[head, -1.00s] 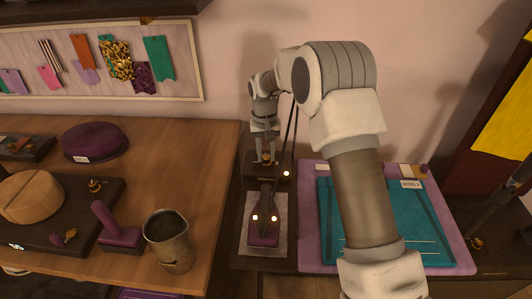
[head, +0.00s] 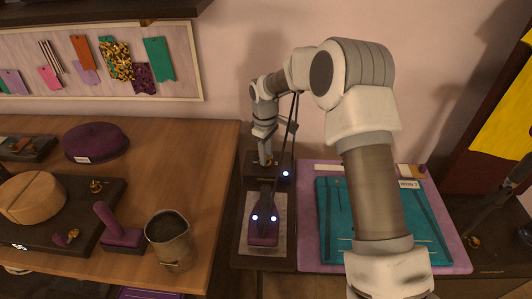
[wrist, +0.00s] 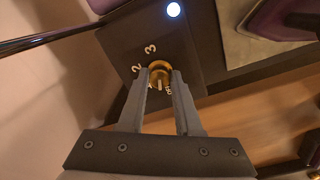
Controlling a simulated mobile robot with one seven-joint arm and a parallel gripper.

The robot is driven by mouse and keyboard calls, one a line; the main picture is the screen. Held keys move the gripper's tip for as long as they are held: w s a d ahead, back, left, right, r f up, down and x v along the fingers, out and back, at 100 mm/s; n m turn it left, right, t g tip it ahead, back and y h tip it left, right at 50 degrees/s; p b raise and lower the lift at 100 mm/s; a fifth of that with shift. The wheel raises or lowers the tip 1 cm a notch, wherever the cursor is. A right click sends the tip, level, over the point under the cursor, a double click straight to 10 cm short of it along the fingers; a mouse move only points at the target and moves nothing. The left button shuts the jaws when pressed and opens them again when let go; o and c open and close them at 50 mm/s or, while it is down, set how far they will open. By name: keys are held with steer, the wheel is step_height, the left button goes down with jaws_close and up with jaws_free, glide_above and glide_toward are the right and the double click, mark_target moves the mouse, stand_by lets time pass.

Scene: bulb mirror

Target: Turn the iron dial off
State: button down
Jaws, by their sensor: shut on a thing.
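The iron dial (wrist: 159,66) is a small brass knob on a dark control box (head: 283,170) behind the iron. White marks, among them 2 and 3, ring it in the wrist view. My gripper (wrist: 161,75) has one finger on each side of the knob and is shut on it. In the head view my gripper (head: 266,160) reaches down to the box and mostly hides the dial. The purple iron (head: 263,238) rests on a pale pad in front of the box. Its two lights and the box's light (head: 286,173) glow bluish white.
A cord or rod runs up from the iron, close to my gripper. A teal board on a purple mat (head: 308,255) lies to the right. A wooden table (head: 205,150) with a metal cup (head: 168,245) and purple items stands left. The wall is close behind.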

steer(key=n, duration=0.3)
steer(key=shift+r+n+p, duration=0.1)
steer(key=shift+n+p, duration=0.2)
stand_by(0.3)
steer(key=c, duration=0.6)
jaws_free()
step_height(320, 180, up, 17)
steer(key=shift+s+r+p, duration=0.15)
steer(key=shift+s+p, duration=0.1)
steer(key=shift+p, duration=0.2)
steer(key=shift+r, duration=0.1)
